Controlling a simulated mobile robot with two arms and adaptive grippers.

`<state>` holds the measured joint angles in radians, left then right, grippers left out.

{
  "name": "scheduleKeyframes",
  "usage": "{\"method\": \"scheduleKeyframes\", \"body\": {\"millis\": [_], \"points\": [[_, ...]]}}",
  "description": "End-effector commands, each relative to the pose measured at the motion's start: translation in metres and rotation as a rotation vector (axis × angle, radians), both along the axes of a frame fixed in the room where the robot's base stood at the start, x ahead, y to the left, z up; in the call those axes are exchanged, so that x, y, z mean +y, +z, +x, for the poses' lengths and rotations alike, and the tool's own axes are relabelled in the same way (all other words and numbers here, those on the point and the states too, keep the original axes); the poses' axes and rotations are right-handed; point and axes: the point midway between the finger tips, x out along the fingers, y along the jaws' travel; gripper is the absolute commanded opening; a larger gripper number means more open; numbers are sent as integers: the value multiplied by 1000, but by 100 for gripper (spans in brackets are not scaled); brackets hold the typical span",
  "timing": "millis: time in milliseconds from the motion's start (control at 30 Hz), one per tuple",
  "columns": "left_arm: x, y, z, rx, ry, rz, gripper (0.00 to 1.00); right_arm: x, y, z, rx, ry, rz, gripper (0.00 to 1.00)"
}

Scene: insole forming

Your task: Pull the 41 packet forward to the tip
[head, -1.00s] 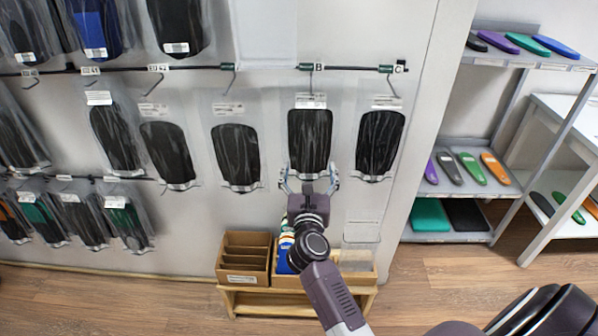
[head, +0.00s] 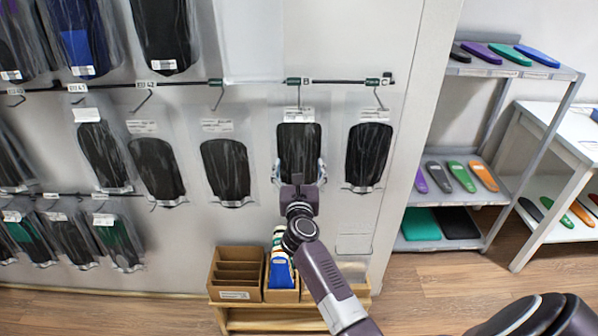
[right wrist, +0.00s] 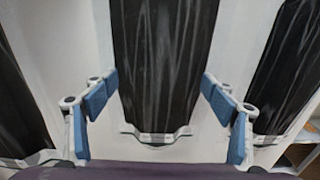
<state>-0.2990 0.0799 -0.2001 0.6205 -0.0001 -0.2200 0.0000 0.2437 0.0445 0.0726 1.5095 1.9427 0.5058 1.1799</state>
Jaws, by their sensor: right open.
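The 41 packet, a clear bag with a black insole (head: 103,155), hangs on the left of the middle rail in the head view, below the small 41 tag (head: 78,88). Its hook is partly hidden by the packet's white label. My right gripper (head: 299,174) is far to its right, at the lower part of another packet with a black insole (head: 297,145), under the tag that read B. In the right wrist view the blue-padded fingers are apart, one on each side of that black insole (right wrist: 160,60). Contact cannot be told. My left gripper is not in view.
Other packets hang close by, such as the 42 packet (head: 157,168) and the right-end packet (head: 368,155). Below stands a wooden bench with a divided cardboard box (head: 235,272). A grey shelf (head: 480,68) with coloured insoles is at the right.

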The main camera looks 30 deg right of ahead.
Motion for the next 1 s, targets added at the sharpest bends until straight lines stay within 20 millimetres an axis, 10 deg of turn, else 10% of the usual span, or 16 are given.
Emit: {"method": "scheduleKeyframes", "body": {"millis": [267,700,1000], "points": [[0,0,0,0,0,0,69,-1,0,1,-1,0,-1,78],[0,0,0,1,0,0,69,-1,0,1,0,0,0,31],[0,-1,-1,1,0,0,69,4,0,2,-1,0,1,31]]}}
